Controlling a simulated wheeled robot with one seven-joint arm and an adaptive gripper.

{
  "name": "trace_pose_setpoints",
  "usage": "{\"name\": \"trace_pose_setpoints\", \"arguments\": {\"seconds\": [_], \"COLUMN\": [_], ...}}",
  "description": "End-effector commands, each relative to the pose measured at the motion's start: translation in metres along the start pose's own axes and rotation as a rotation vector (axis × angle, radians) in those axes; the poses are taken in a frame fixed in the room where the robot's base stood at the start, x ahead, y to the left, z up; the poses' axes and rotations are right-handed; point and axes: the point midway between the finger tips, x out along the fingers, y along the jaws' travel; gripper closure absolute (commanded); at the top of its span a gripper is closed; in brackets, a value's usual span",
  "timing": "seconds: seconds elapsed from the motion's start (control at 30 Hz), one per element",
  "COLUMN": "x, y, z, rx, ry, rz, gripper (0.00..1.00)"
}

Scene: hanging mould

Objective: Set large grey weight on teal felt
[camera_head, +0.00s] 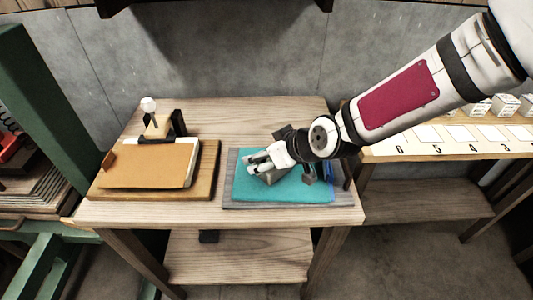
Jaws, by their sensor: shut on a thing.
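The teal felt (250,190) lies flat on a grey board on the wooden table. My gripper (260,164) reaches in from the right, over the felt. It is shut on a large grey weight (271,178), which is partly hidden by the fingers. The weight is at the middle of the felt; I cannot tell whether it touches the felt or hangs just above it. A smaller grey block (309,178) is to the right on the felt.
A brown sheet on a wooden board (205,188) lies at the left of the table, with a white-knobbed stand (155,122) behind it. A blue item (329,174) is at the felt's right edge. A numbered shelf (450,150) with white boxes stands at right.

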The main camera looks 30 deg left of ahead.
Motion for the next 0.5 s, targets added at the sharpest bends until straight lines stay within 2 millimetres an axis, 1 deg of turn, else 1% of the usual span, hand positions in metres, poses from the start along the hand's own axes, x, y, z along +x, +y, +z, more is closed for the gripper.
{"name": "trace_pose_setpoints", "arguments": {"seconds": [0.07,0.27,0.3,0.37,0.4,0.5], "x": [-0.0009,0.0014,0.0015,0.0011,0.001,0.001], "y": [0.0003,0.0005,0.0003,0.0002,0.0002,0.0001], "z": [-0.0021,0.0,0.0011,0.0008,0.0007,0.0007], "rx": [-0.001,-0.001,0.0,0.0,0.0,0.0], "ry": [0.003,0.003,0.001,0.001,0.001,0.001], "rz": [0.002,0.002,0.001,0.001,0.001,0.001], "gripper": [0.88,0.88,0.25,0.12,0.1,0.1]}}
